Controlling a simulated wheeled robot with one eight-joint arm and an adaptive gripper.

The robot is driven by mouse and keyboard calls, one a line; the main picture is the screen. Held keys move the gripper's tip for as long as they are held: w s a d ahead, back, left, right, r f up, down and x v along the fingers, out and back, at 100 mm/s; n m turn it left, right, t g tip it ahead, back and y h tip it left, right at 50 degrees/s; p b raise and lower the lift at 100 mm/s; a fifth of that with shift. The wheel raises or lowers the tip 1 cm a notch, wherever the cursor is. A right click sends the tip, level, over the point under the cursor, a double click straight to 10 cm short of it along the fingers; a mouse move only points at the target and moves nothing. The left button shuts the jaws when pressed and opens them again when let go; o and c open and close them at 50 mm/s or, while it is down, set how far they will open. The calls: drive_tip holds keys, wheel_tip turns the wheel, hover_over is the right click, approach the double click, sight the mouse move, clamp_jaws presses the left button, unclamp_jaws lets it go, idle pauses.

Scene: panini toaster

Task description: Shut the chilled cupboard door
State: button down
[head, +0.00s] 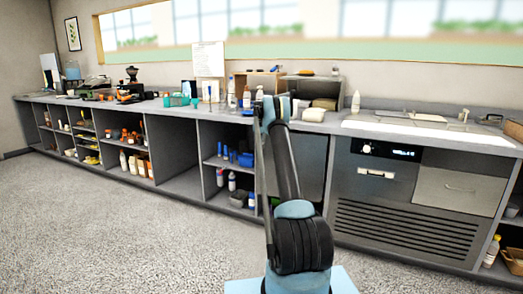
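A dark grey flat-fronted cupboard section (312,165) stands under the counter, partly hidden behind my arm. To its right is a unit with a lit display, a small pale handle plate and a slatted grille (400,228); its front looks flush with the counter. I cannot tell for certain which of these is the chilled cupboard, or whether a door stands ajar behind my arm. My arm rises in front of the counter and bends at its top. No gripper fingers can be made out.
The long counter (375,128) carries bottles, boxes and small appliances, with a sink (410,116) at the right. Open shelves to the left hold bottles and jars (137,163). A light drawer front (458,191) is at the right. The carpet (110,235) is clear at the left.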

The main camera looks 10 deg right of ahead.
drive_tip(key=shift+d, duration=0.45)
drive_tip(key=c, duration=1.6)
unclamp_jaws()
drive_tip(key=shift+c, duration=0.2)
drive_tip(key=shift+a, duration=0.2)
wheel_tip(320, 180, up, 12)
drive_tip(key=shift+f, duration=0.1)
